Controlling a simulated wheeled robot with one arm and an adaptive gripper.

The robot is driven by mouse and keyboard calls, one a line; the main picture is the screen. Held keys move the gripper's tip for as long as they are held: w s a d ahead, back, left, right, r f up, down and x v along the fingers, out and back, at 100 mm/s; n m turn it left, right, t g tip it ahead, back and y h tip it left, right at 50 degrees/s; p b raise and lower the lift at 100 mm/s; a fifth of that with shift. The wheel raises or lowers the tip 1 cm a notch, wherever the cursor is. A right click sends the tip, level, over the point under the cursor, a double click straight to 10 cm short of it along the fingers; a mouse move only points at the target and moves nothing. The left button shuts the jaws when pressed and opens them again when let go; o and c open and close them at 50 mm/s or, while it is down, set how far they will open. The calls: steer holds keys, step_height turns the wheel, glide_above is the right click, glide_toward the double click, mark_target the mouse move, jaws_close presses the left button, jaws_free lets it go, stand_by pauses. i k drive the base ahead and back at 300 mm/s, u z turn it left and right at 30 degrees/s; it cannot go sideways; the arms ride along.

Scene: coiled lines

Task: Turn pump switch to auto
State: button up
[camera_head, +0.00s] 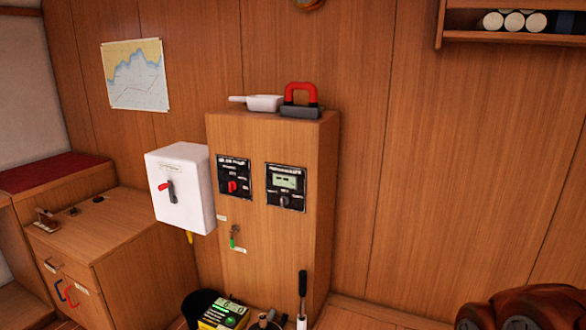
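A wooden cabinet (270,250) stands against the back wall with two black panels on its front. The left panel (234,172) has a red rotary knob (232,186) with small white labels around it. The right panel (286,187) has a pale green display (286,181) and a dark knob (284,200). My gripper is not in view.
A white scoop (264,103) and a red-handled block (300,100) lie on the cabinet top. A green key-like item (234,236) hangs below the panels. A yellow-green box (222,314) and an upright black-handled tool (302,295) stand at its foot. A brown leathery object (530,308) fills the lower right.

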mark_target(233, 185)
steer(key=u, duration=0.5)
steer(key=k, duration=0.6)
steer(key=u, duration=1.6)
steer(key=i, duration=1.85)
steer(key=z, duration=0.55)
steer(key=i, duration=0.35)
steer(key=z, duration=0.4)
